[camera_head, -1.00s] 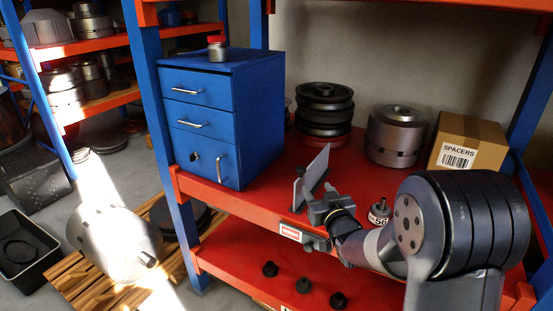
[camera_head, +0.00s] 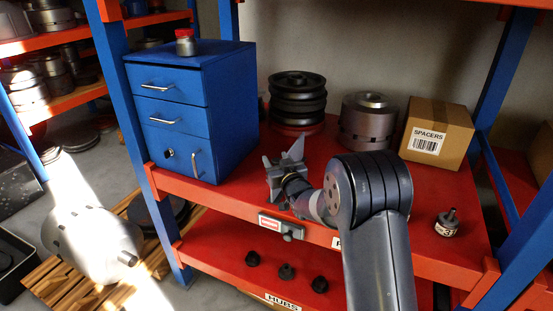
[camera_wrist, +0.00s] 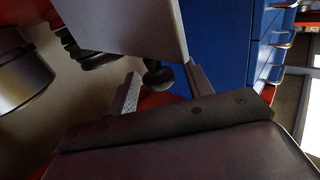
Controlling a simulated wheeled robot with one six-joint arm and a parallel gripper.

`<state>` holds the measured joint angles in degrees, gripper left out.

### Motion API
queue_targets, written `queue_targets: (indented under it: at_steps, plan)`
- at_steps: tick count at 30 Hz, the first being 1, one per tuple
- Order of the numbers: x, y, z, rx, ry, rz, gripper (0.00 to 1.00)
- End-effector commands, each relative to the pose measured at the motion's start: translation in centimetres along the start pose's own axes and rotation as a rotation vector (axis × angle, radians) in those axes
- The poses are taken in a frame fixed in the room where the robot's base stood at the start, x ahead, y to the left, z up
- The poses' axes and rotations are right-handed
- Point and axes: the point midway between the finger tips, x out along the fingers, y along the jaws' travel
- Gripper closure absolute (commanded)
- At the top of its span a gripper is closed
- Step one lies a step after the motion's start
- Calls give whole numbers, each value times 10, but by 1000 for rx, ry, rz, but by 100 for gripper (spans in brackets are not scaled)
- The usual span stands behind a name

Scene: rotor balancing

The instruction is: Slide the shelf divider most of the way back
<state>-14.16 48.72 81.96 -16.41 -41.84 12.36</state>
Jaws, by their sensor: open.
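The shelf divider is a thin grey upright plate (camera_head: 294,152) on the red middle shelf, right of the blue cabinet; my gripper partly hides it. In the wrist view the plate (camera_wrist: 130,25) fills the upper middle, its edge close to the fingers. My gripper (camera_head: 272,172) is open at the front of the divider. In the wrist view its two fingers (camera_wrist: 162,88) stand apart, with a dark rounded knob between them. I cannot tell whether a finger touches the plate.
The blue drawer cabinet (camera_head: 196,112) stands left, a red-lidded jar (camera_head: 186,43) on top. Black pulleys (camera_head: 297,98), a grey rotor (camera_head: 368,120) and a spacers box (camera_head: 436,132) stand behind. A small labelled part (camera_head: 447,222) is at the right front of the red shelf (camera_head: 400,235).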

Motion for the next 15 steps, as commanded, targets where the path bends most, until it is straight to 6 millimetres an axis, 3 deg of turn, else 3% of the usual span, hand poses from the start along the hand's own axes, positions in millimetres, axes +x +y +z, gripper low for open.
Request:
queue_targets:
  at_steps: [9,15]
  plan:
    - [2,0,0,0,0,0,51]
    - [2,0,0,0,0,0,67]
